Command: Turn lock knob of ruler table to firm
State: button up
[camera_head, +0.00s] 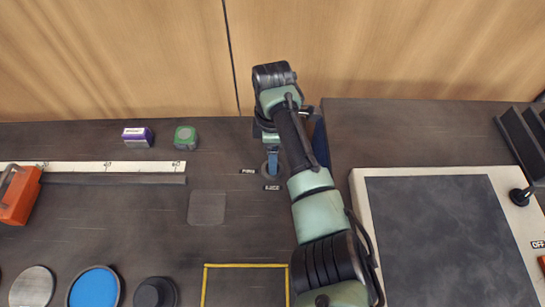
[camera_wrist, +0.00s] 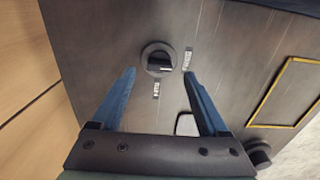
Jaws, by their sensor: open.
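The round black lock knob (camera_wrist: 157,59) is on the dark table top in the wrist view. Its raised grip lies roughly sideways, towards the small label (camera_wrist: 188,58) at its right. Another label (camera_wrist: 156,90) is below it. In the head view the label at left (camera_head: 248,171) seems to read FIRM; the other (camera_head: 272,187) is too small to read surely. My gripper (camera_wrist: 159,74) is open, its blue fingers on either side of the knob in the picture. Contact cannot be told. In the head view my gripper (camera_head: 272,163) is above the knob, largely hiding it.
A white ruler (camera_head: 90,167) with an orange block (camera_head: 18,195) lies at left. Purple (camera_head: 137,137) and green (camera_head: 185,137) items stand near the wooden wall (camera_head: 120,60). A yellow-outlined area (camera_head: 245,265) is in front. A pale-framed dark plate (camera_head: 450,235) is at right.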

jog(key=shift+f, duration=1.7)
grip_shut()
